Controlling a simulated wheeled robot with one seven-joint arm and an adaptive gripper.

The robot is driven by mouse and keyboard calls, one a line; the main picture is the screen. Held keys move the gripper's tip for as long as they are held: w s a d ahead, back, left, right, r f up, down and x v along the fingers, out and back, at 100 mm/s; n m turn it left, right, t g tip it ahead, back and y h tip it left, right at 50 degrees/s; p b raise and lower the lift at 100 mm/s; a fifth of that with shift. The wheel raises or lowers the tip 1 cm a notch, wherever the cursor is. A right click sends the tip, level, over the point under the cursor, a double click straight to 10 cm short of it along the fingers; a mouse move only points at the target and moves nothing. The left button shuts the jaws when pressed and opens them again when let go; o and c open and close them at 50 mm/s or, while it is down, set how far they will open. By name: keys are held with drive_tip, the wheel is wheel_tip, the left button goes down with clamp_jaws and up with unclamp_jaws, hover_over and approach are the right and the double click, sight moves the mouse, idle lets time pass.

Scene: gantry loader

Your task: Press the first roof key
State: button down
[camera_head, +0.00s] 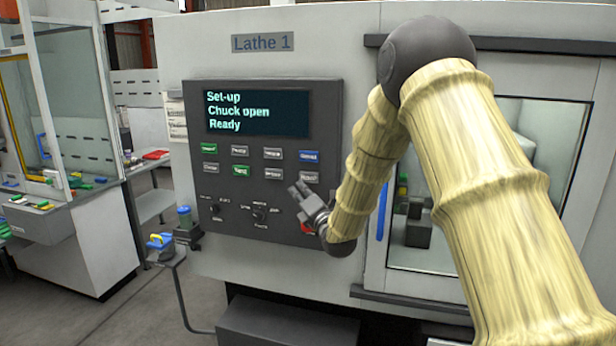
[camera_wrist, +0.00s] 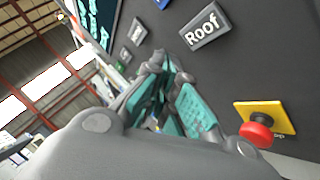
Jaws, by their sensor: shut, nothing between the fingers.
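The grey Roof key (camera_wrist: 205,25) sits on the dark control panel (camera_head: 224,237), its white label readable in the wrist view. In the head view a grey key (camera_head: 309,177) at the right end of the lower row fits its place, though its label is too small to read surely. My gripper (camera_head: 298,189) is shut and empty, just below that key in the picture. In the wrist view my gripper (camera_wrist: 165,68), with teal finger pads, points at the panel beside the Roof key. Whether the fingertips touch the panel cannot be told.
A red emergency button (camera_wrist: 257,134) on a yellow plate is near my gripper. Other keys, including a blue key (camera_head: 308,156), surround the spot. The display (camera_head: 256,114) reads "Set-up, Chuck open, Ready". A blue door handle (camera_head: 382,212) is right of the panel, behind my arm.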

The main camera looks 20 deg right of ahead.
sight(309, 178)
drive_tip(key=shift+w+d+b, duration=0.25)
drive_tip(key=shift+w+d, duration=0.35)
drive_tip(key=shift+w, duration=0.25)
drive_tip(key=shift+w+d+b, duration=0.2)
drive_tip(key=shift+w+d, duration=0.4)
drive_tip(key=shift+w, duration=0.25)
